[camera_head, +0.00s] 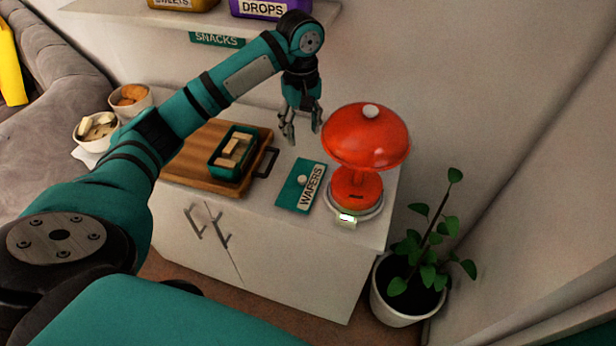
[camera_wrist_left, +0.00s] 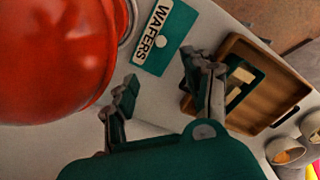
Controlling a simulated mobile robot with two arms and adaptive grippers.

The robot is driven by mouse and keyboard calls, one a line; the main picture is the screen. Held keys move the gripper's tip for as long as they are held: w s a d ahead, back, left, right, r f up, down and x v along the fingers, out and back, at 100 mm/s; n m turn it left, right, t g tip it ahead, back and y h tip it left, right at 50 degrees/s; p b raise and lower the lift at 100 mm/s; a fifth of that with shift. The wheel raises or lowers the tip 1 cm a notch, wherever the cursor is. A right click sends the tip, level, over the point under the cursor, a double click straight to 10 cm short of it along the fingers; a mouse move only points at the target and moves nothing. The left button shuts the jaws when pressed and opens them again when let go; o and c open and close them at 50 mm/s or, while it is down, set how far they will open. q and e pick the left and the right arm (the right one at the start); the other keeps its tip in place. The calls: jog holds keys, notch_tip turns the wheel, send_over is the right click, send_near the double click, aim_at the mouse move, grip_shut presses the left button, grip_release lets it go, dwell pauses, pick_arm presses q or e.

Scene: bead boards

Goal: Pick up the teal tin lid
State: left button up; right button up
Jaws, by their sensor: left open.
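The teal tin lid (camera_head: 293,187) lies flat on the white cabinet top, with a pale knob in its middle and a white label reading WAFERS. It also shows in the left wrist view (camera_wrist_left: 176,50), near the top middle. My left gripper (camera_head: 302,138) is open and empty, above the cabinet top and behind the lid, apart from it. In the left wrist view its two fingers (camera_wrist_left: 160,92) are spread, with the lid beyond them. My right gripper is in neither view.
A red lamp (camera_head: 366,140) stands right of the lid. A wooden tray (camera_head: 188,168) holding an open teal tin (camera_head: 219,171) with wafers sits left. Bowls (camera_head: 134,107) stand farther left. A shelf (camera_head: 115,8) hangs above; a potted plant (camera_head: 388,305) stands at right.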

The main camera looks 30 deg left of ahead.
pick_arm(q)
notch_tip(320, 180, down, 6)
jog(key=p, duration=0.1)
send_over(302, 178)
notch_tip(302, 178, down, 4)
jog(key=shift+f, duration=0.4)
notch_tip(302, 178, down, 5)
jog(key=shift+d+r+p, duration=0.1)
jog(key=shift+p, duration=0.35)
jog(key=shift+f, duration=0.45)
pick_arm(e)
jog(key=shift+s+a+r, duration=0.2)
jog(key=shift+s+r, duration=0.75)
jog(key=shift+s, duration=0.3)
pick_arm(q)
grip_shut()
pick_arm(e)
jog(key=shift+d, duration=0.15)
